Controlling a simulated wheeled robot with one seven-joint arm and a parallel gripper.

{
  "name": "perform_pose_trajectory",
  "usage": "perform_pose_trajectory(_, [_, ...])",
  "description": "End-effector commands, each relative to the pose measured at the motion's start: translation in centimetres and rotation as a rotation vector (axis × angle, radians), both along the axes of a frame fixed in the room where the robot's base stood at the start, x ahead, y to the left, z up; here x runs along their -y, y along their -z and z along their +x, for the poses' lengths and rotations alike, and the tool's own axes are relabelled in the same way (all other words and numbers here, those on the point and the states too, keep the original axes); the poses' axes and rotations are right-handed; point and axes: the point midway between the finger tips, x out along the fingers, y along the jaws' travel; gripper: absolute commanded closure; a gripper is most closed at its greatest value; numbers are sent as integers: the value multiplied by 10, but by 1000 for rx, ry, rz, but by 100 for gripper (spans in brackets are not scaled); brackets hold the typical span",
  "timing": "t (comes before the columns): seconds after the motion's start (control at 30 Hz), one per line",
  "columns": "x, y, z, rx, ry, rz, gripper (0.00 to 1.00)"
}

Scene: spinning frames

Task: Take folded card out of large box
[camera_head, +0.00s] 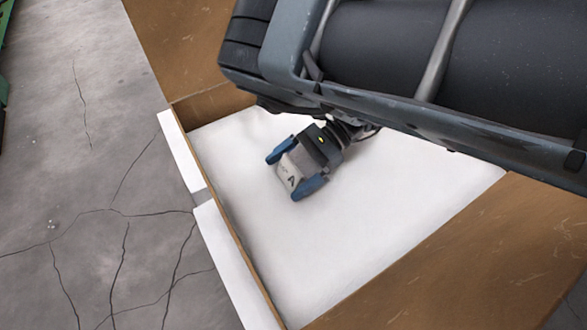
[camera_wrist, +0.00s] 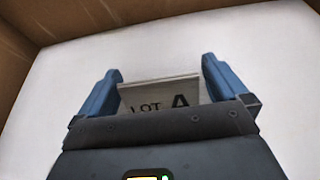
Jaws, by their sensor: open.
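The folded card (camera_wrist: 160,97) is pale grey-white with dark print reading "LOT A" in the wrist view. It shows between the two blue fingers of my gripper (camera_wrist: 160,85), with a gap to the finger on each side. In the head view the card (camera_head: 291,172) also shows between the fingers of my gripper (camera_head: 283,175). My gripper is open, down inside the large box (camera_head: 238,248), which has brown walls and a white inside floor. My gripper's body hides the near part of the card.
Brown box flaps spread outward at the top left (camera_head: 185,40) and lower right (camera_head: 480,265). White strips (camera_head: 225,262) lie along the box's left edge. Cracked grey concrete floor (camera_head: 80,200) is clear on the left. The white box floor around the card is bare.

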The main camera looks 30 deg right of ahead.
Motion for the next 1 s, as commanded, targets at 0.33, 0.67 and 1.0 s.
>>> perform_pose_trajectory(0.33, [0,0,0,0,-1,0,17])
perform_pose_trajectory(0.67, [0,0,0,0,-1,0,49])
perform_pose_trajectory(1.0, [0,-3,0,1,-1,-1,50])
